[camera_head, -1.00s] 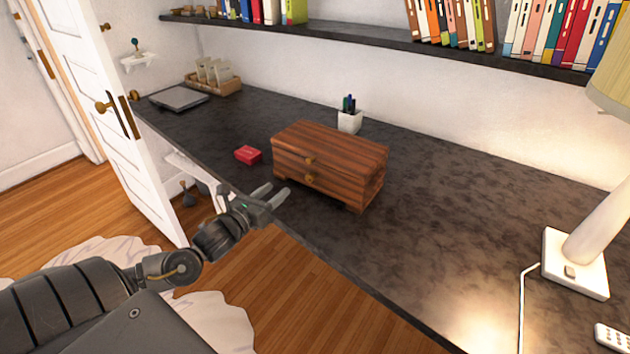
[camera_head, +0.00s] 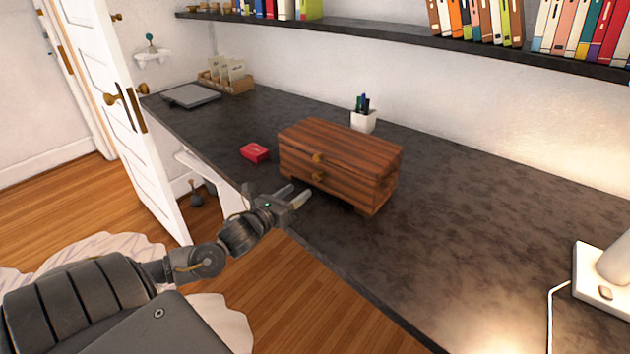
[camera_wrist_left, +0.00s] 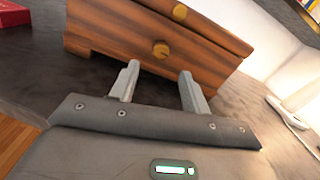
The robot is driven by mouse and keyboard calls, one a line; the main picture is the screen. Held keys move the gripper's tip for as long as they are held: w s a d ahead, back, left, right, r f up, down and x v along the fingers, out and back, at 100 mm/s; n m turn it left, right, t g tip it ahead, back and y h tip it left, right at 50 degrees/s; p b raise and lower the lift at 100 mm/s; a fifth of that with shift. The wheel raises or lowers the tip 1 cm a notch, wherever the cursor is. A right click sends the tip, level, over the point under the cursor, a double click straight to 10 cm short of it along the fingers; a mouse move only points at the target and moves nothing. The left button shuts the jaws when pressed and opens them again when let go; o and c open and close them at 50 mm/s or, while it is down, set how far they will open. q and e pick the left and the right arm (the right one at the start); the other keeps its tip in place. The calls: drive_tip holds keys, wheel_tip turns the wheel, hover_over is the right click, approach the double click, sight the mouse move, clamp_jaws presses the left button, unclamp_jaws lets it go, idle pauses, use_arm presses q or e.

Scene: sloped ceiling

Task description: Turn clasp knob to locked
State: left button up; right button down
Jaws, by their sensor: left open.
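A striped wooden box (camera_head: 350,170) stands on the dark desk. Two brass knobs sit on its front, an upper knob (camera_head: 318,157) and a lower knob (camera_head: 317,177). My left gripper (camera_head: 298,196) is open and empty, just in front of the box and below the lower knob. In the left wrist view the gripper's two fingers (camera_wrist_left: 158,88) point at the box front (camera_wrist_left: 120,35). The lower knob (camera_wrist_left: 161,50) appears just beyond and between the fingertips, apart from them. The upper knob (camera_wrist_left: 180,12) is near the top edge. My right gripper is not in view.
A small red box (camera_head: 255,152) lies left of the wooden box. A white pen cup (camera_head: 363,121) stands behind it. A lamp base (camera_head: 602,275) with a cord is at the right. The desk (camera_head: 450,210) is clear right of the box. A white door (camera_head: 135,125) stands open at left.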

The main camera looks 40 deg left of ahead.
sight(315, 179)
use_arm(q)
drive_tip(key=w, duration=0.7)
drive_tip(key=shift+p, duration=0.35)
drive_tip(key=shift+w, duration=0.6)
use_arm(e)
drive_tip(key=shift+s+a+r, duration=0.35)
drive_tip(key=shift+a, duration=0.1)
use_arm(q)
drive_tip(key=shift+c, duration=0.5)
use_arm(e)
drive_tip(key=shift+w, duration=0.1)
